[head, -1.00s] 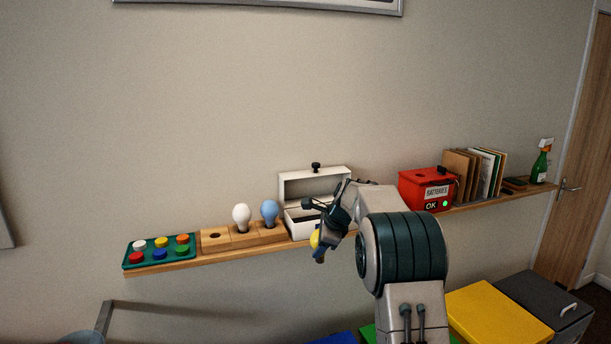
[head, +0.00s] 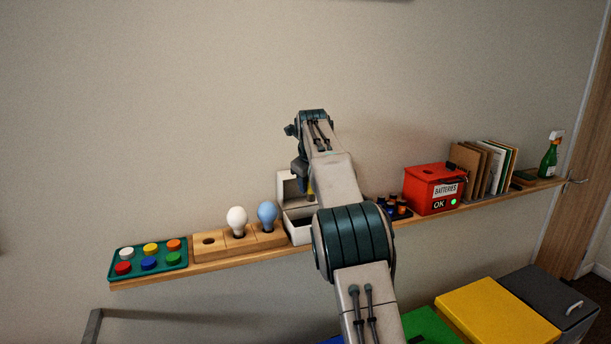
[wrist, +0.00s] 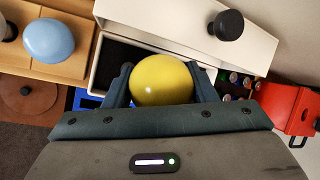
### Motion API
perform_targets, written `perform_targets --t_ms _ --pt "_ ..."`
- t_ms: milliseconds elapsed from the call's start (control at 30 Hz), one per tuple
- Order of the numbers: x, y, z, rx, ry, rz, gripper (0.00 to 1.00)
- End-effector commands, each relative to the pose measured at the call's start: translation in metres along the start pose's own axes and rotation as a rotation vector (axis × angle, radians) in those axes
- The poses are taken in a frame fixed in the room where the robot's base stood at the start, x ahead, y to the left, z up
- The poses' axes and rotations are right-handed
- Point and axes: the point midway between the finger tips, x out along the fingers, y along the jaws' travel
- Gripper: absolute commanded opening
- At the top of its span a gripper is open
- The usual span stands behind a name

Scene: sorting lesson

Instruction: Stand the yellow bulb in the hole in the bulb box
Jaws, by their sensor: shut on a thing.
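The yellow bulb (wrist: 161,80) is held between the two fingers of my gripper (wrist: 163,88) in the wrist view. In the head view my gripper (head: 304,186) is above the white box, and only a sliver of the yellow bulb (head: 311,190) shows past my arm. The wooden bulb box (head: 218,250) stands on the shelf to the left. Its left hole (head: 209,241) is empty. A white bulb (head: 237,219) stands in its middle and a blue bulb (head: 267,214) stands at its right. The blue bulb also shows in the wrist view (wrist: 49,40).
The open white box (head: 300,228) with a raised lid stands right of the bulb box, partly hidden by my arm. A green tray of coloured buttons (head: 149,258) is at the shelf's left end. A red battery box (head: 432,189) stands to the right. The wall above is clear.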

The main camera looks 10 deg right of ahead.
Motion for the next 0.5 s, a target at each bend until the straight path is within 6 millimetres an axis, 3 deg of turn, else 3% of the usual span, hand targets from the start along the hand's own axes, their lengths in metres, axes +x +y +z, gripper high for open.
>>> perform_targets --t_ms 233,500 --pt "0.006 0.014 0.006 -0.012 -0.005 0.006 0.38" --pt "0.023 0.022 -0.002 -0.013 -0.005 0.005 0.38"
